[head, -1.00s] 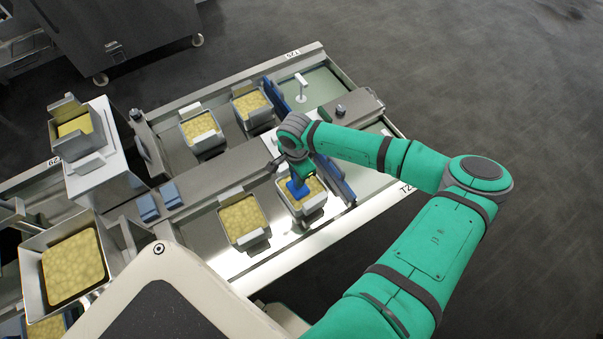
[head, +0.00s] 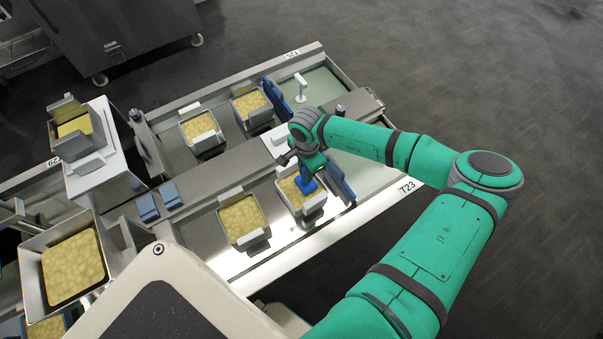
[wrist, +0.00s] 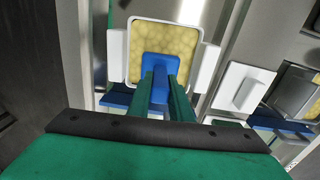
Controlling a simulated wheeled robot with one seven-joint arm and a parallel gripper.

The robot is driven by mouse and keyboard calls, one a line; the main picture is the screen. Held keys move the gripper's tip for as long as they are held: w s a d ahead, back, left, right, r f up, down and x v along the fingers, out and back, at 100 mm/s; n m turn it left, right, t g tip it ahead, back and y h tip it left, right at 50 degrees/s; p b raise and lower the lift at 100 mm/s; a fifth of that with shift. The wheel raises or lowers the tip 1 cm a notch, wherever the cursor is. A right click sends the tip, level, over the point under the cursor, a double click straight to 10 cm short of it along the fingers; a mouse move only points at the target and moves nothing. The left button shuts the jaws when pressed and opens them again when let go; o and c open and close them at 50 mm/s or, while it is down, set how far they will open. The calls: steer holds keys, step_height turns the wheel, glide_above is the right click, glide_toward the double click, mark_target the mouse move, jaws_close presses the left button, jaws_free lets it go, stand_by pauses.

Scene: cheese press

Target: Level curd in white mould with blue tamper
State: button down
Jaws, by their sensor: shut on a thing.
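The white mould (head: 314,204) stands on the near right part of the steel table, filled with pale yellow lumpy curd (head: 289,194). The mould also shows in the wrist view (wrist: 119,58), with its curd (wrist: 165,37). My gripper (head: 315,168) is shut on the handle of the blue tamper (head: 307,185). In the wrist view, the tamper (wrist: 160,66) is held upright between the two green fingers (wrist: 160,92). Its square foot overlaps the curd's edge nearest my gripper. I cannot tell whether the foot touches the curd.
Another curd-filled mould (head: 241,220) stands left of the white one, and two more (head: 202,133) (head: 249,105) sit beyond the central rail (head: 227,160). A blue piece (head: 340,181) lies close right of the mould. A large curd tray (head: 73,265) is at left.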

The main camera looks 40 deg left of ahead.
steer(key=shift+w+r, duration=0.1)
steer(key=shift+w, duration=0.05)
steer(key=shift+r, duration=4.95)
